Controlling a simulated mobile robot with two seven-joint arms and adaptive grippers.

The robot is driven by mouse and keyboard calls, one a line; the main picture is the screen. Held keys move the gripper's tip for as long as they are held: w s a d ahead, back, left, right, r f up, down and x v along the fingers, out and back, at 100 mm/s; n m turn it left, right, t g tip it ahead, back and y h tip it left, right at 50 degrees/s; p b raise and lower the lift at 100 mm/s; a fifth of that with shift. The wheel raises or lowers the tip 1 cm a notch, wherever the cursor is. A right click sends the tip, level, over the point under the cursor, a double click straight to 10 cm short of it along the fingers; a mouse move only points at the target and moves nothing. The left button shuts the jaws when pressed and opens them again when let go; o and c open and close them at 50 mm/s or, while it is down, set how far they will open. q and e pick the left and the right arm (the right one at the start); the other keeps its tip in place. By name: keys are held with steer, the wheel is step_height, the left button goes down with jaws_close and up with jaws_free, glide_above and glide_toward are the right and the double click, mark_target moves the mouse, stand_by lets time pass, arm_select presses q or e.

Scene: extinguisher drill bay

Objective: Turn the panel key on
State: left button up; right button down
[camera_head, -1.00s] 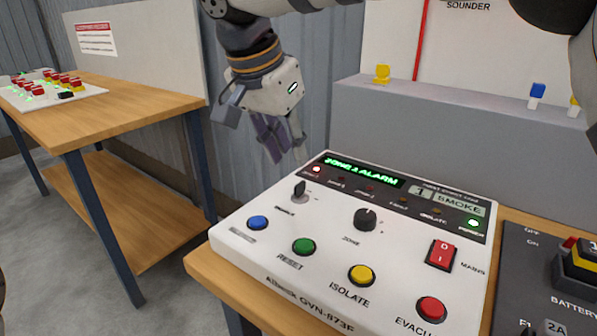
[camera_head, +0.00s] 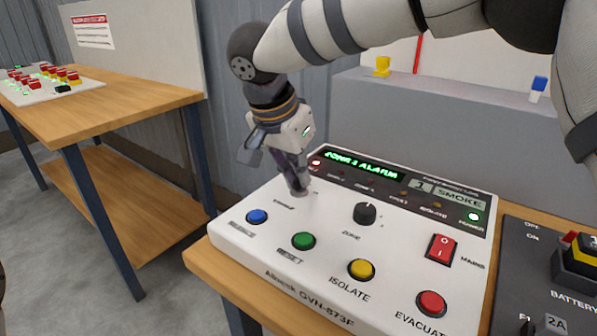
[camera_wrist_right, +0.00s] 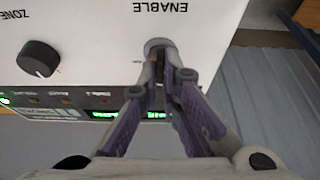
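The white alarm panel (camera_head: 325,222) lies on a wooden bench, its green display reading a zone alarm. The panel key, a small dark switch above the ENABLE label, is hidden by my right gripper (camera_head: 298,188) in the head view. In the right wrist view, a grey round collar (camera_wrist_right: 157,44) shows at the fingertips beside ENABLE. My right gripper (camera_wrist_right: 166,68) points down there with its fingers close together around the key, which is mostly covered. Which way the key points cannot be seen. My left gripper is not in view.
The zone knob (camera_head: 364,213) stands right of the gripper. Blue (camera_head: 257,216), green (camera_head: 303,241), yellow (camera_head: 361,269) and red (camera_head: 431,303) buttons line the front. A red mains rocker (camera_head: 441,249) and a dark battery unit (camera_head: 545,262) are at the right. Another bench (camera_head: 140,103) stands left.

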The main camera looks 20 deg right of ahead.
steer(key=shift+m, duration=0.3)
steer(key=m+g, duration=0.1)
steer(key=m, duration=0.1)
steer(key=shift+m+h, duration=0.3)
steer(key=shift+m, duration=0.1)
steer(key=m, duration=0.1)
steer(key=m+g, duration=0.1)
steer(key=m, duration=0.1)
steer(key=shift+w+f+g+b, duration=0.1)
steer(key=shift+f+g+b, duration=0.05)
steer(key=shift+g+b, duration=0.15)
steer(key=m+g, duration=0.1)
steer(key=m, duration=0.2)
steer(key=shift+m+b, duration=0.3)
steer(key=shift+b, duration=0.1)
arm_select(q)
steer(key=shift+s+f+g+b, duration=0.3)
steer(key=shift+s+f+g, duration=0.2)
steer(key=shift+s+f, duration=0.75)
arm_select(e)
steer(key=shift+m+g, duration=0.4)
steer(key=shift+m, duration=0.6)
steer(key=shift+r, duration=0.2)
steer(key=c, duration=1.8)
jaws_free()
